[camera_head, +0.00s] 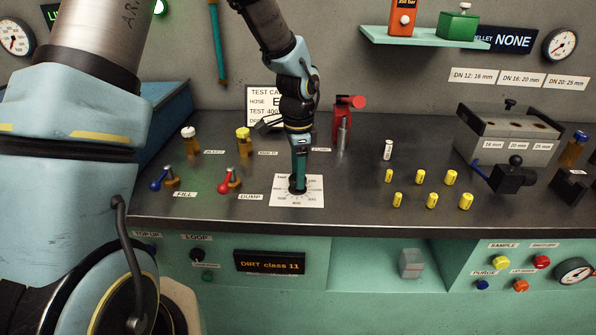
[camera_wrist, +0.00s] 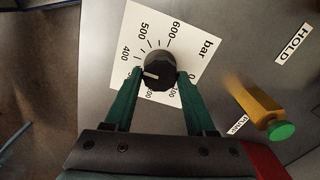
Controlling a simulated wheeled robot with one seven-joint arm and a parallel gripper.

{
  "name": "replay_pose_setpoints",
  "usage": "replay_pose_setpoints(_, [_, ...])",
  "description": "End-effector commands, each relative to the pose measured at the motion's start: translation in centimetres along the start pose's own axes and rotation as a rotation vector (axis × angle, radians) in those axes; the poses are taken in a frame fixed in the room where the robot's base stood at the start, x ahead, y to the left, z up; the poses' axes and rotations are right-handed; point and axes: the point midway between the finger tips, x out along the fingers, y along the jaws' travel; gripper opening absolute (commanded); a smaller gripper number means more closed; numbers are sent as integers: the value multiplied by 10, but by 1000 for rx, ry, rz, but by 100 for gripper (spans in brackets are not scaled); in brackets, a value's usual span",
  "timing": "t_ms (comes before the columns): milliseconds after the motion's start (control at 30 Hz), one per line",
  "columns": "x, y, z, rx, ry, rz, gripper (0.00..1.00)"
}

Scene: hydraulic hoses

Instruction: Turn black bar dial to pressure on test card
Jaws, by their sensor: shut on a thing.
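The black bar dial (camera_wrist: 160,72) is a round knob with a white mark, standing on a white scale card (camera_wrist: 185,42) printed with bar numbers. In the wrist view the white mark points left, a little below the 400 label; the left finger hides part of the scale there. My gripper (camera_wrist: 160,78) is shut on the dial, one green finger on each side. In the head view my gripper (camera_head: 298,186) points straight down over the scale card (camera_head: 310,201). The test card (camera_head: 262,94) stands behind; it reads "TEST 400", partly hidden by my arm.
A red clamp-like fixture (camera_head: 348,103) stands behind right. Several yellow fittings (camera_head: 432,200) stand to the right.

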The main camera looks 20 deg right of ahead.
Motion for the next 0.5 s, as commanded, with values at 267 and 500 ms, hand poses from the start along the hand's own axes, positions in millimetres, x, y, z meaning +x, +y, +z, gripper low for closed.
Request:
replay_pose_setpoints(267, [0,0,0,2,-1,1,0])
replay_pose_setpoints(500, [0,0,0,1,-1,1,75])
